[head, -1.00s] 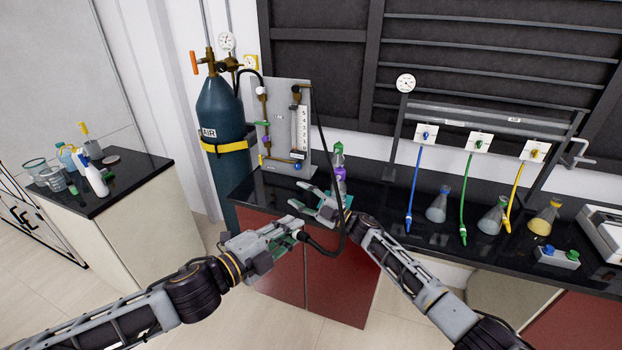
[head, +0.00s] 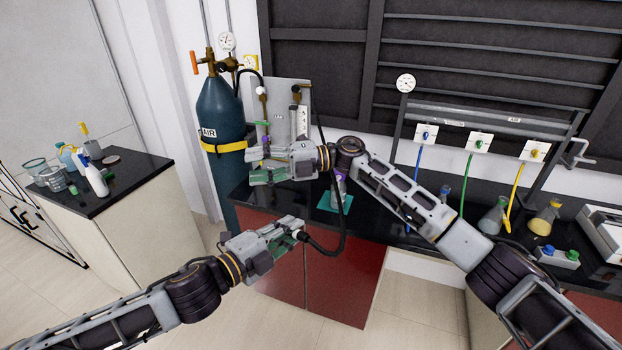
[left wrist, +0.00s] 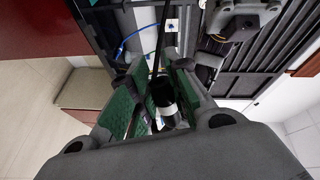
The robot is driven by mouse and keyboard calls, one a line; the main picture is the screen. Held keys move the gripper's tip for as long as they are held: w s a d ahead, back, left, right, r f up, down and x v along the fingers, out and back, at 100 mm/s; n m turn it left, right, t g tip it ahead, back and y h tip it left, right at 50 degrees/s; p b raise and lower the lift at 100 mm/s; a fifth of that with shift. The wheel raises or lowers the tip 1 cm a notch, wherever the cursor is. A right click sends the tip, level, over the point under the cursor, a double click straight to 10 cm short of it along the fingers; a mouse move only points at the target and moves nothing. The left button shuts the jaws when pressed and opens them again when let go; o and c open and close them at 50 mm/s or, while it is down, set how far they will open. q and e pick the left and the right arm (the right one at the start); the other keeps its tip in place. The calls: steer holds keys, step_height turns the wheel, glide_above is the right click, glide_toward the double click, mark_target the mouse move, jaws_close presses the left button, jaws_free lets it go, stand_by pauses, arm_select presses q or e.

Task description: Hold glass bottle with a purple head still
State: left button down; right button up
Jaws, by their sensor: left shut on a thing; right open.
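The glass bottle with a purple head (head: 340,189) stands on a teal mat (head: 346,206) on the black bench in the head view. My right arm passes in front and hides its upper part. My right gripper (head: 254,167) is open and empty, to the left of the bottle and in front of the flow panel, apart from the bottle. My left gripper (head: 299,232) is lower, in front of the red cabinet, shut on the end of a black hose (head: 336,247). In the left wrist view the dark hose end (left wrist: 163,96) sits between the green finger pads.
A flow panel (head: 275,97) and a blue air cylinder (head: 219,112) stand behind my right gripper. Flasks (head: 545,217) and coloured hoses line the bench at right. A side table (head: 125,170) with bottles and beakers stands at left.

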steer(key=s+r+n+g+h, duration=0.2)
steer(key=s+n+h, duration=0.1)
steer(key=s, duration=0.2)
step_height(320, 180, up, 3)
steer(key=n+t+h, duration=0.4)
steer(key=t+h, duration=0.1)
steer(key=h, duration=0.8)
glide_above(307, 234)
steer(key=shift+w+d+h, duration=0.4)
steer(key=shift+d, duration=0.05)
steer(key=shift+f, duration=0.1)
steer(key=shift+s+a+f, duration=0.15)
steer(key=shift+f, duration=1.8)
steer(key=shift+s+a+f, duration=0.1)
steer(key=shift+s+f, duration=0.05)
steer(key=shift+f, duration=1.8)
steer(key=shift+s+a+f, duration=0.15)
steer(key=shift+f, duration=1.8)
